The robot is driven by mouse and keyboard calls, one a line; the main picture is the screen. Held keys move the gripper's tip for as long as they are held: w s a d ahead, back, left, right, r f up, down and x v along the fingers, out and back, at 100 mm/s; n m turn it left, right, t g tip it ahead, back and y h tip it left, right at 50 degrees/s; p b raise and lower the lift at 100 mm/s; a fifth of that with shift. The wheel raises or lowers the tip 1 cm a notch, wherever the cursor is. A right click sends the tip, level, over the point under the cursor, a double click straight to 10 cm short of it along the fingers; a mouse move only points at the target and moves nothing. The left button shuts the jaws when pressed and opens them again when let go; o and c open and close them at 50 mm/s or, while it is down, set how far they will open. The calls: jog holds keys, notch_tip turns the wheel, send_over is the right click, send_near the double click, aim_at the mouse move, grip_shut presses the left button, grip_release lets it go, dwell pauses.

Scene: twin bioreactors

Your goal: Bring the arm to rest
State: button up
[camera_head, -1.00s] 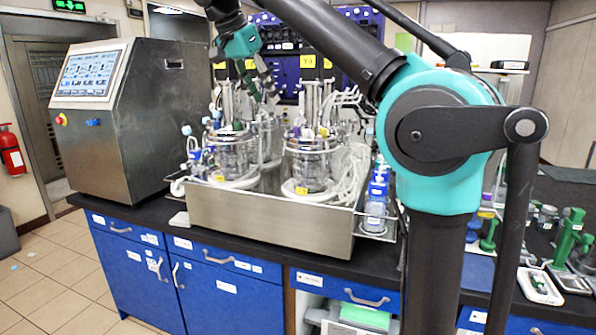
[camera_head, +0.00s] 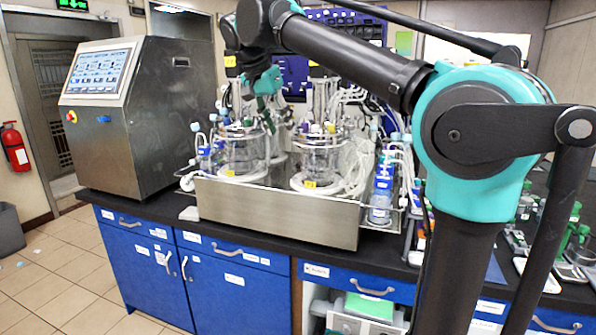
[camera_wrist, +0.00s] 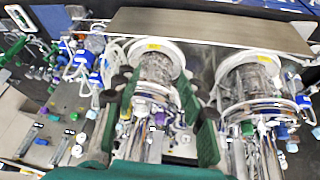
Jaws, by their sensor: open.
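One glass vessel (camera_wrist: 156,68) shows beyond and between the fingers, and the second vessel (camera_wrist: 250,85) is to the right. The right bioreactor vessel (camera_head: 316,162) stands beside the left one in the head view. I cannot tell whether the fingers touch any of the tubes or fittings on top.
A steel tray (camera_head: 275,212) holds both vessels on the black bench. A steel control cabinet (camera_head: 150,120) with a screen stands left. Tubes crowd the vessel tops. Floor (camera_head: 70,275) is open at the left.

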jog(key=d+f+n+y, duration=0.1)
jog(key=d+f, duration=0.4)
jog(key=f, duration=0.3)
jog(key=s+d+f+n, duration=0.1)
jog(key=d+f, duration=0.3)
jog(key=f, duration=0.4)
jog(key=d+f+n+y, duration=0.1)
jog(key=d+f, duration=0.4)
jog(key=f, duration=0.4)
jog(key=s+d+f+n, duration=0.1)
jog(key=s+d+f, duration=0.2)
jog(key=s+f, duration=0.2)
jog(key=s+d+f+n, duration=0.1)
jog(key=s+d+f, duration=0.2)
jog(key=f, duration=0.6)
jog(key=s+d+f+n+y, duration=0.1)
jog(key=s+d+f, duration=0.3)
jog(key=s+f, duration=0.2)
jog(key=shift+s+f, duration=0.4)
jog(key=shift+s, duration=0.7)
